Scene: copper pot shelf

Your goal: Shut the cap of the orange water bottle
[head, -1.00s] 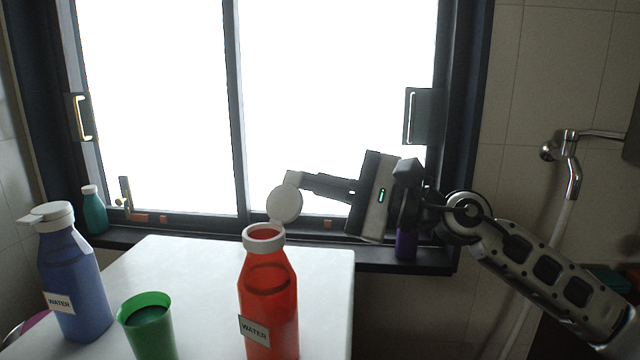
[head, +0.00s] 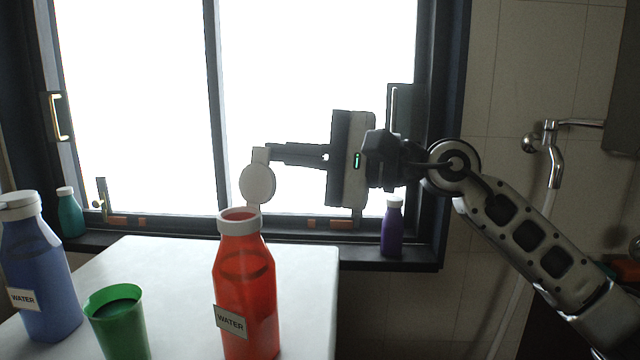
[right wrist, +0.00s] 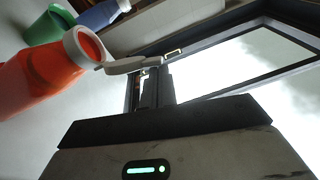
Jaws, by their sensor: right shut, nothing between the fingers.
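The orange water bottle (head: 245,290) stands upright on the white table, with a "WATER" label and an open mouth. Its white round cap (head: 257,184) is hinged open and stands up above the far side of the rim. My right gripper (head: 272,153) is shut and empty, level, with its fingertips at the top edge of the cap, on its far or right side. In the right wrist view the cap (right wrist: 125,65) sticks out from the bottle (right wrist: 40,75) toward my fingers (right wrist: 155,75); whether they touch is unclear. My left gripper is not in view.
A blue water bottle (head: 40,275) with a white cap and a green cup (head: 117,320) stand left on the white table (head: 180,270). A purple bottle (head: 392,228) and a teal bottle (head: 70,213) stand on the sill of the window (head: 140,110). A tap (head: 555,150) is right.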

